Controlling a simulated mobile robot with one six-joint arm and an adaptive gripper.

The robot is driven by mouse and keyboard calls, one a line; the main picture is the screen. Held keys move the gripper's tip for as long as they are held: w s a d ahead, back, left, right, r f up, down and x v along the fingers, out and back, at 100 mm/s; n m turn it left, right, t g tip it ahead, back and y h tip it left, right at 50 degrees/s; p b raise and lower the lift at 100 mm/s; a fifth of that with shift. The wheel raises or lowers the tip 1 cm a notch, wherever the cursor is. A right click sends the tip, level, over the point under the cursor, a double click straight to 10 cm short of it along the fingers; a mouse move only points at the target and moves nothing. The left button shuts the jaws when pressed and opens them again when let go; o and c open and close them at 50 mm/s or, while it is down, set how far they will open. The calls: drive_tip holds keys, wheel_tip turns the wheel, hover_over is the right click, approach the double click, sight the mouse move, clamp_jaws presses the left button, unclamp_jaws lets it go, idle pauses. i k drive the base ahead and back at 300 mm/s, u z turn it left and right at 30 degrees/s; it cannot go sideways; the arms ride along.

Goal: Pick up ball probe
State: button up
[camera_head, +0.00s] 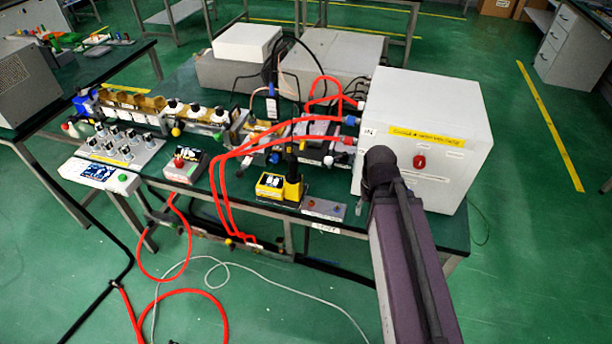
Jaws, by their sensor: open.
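I cannot pick out the ball probe for certain. A black upright stick (291,160) stands in a yellow holder (294,188) near the table's front edge and may be the probe. My gripper does not show in this view.
A white cabinet (450,120) with a red knob stands at the table's right end. Red hoses (216,185) loop over the front edge to the floor. A control box (186,165) and the waveguide row fill the left. Grey boxes (340,55) stand behind.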

sight(293, 177)
drive_tip(key=z, duration=0.1)
drive_tip(key=k, duration=1.3)
drive_tip(key=u, duration=1.2)
drive_tip(key=i, duration=1.05)
